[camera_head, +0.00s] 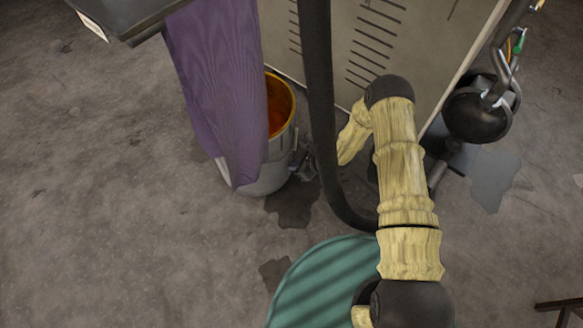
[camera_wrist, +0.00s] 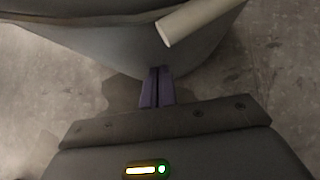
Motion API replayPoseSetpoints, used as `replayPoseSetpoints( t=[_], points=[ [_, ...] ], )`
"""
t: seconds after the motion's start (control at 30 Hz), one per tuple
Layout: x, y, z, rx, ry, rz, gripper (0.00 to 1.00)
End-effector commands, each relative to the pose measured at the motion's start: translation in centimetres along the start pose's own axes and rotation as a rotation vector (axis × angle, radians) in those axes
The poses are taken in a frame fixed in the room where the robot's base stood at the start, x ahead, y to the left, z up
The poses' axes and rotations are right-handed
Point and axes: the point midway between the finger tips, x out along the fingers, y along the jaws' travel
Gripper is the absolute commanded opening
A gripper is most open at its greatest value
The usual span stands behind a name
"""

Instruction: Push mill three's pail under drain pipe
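A grey pail (camera_head: 272,180) with orange paint inside stands on the floor beside a machine cabinet in the head view. Hanging purple cloth hides its left part. My gripper (camera_head: 303,168) is low at the pail's right side, small and partly hidden by a black hose. In the wrist view my gripper's purple fingers (camera_wrist: 157,75) are together with nothing between them. Their tips are at the lower part of the grey pail wall (camera_wrist: 105,45); contact is hard to tell. A pale cylinder (camera_wrist: 198,22) crosses the pail there; I cannot tell whether it is the drain pipe or a handle grip.
The purple cloth (camera_head: 215,90) hangs from a dark ledge (camera_head: 125,15). The vented cabinet (camera_head: 430,50) stands behind my arm. The black hose (camera_head: 320,110) runs down past the pail. A green striped round thing (camera_head: 310,285) is at the bottom. Floor at left is clear, with dark stains.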

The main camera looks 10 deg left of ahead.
Motion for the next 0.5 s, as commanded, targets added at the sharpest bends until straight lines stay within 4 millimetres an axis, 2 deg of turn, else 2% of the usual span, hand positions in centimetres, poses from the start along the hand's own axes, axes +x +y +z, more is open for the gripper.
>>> replayPoseSetpoints(
  t=[0.37,0.5],
  points=[
    [0.04,-0.03,0.14,-0.001,-0.003,-0.001,0.00],
    [-0.52,-0.07,-0.29,-0.001,-0.001,0.000,0.00]
  ],
)
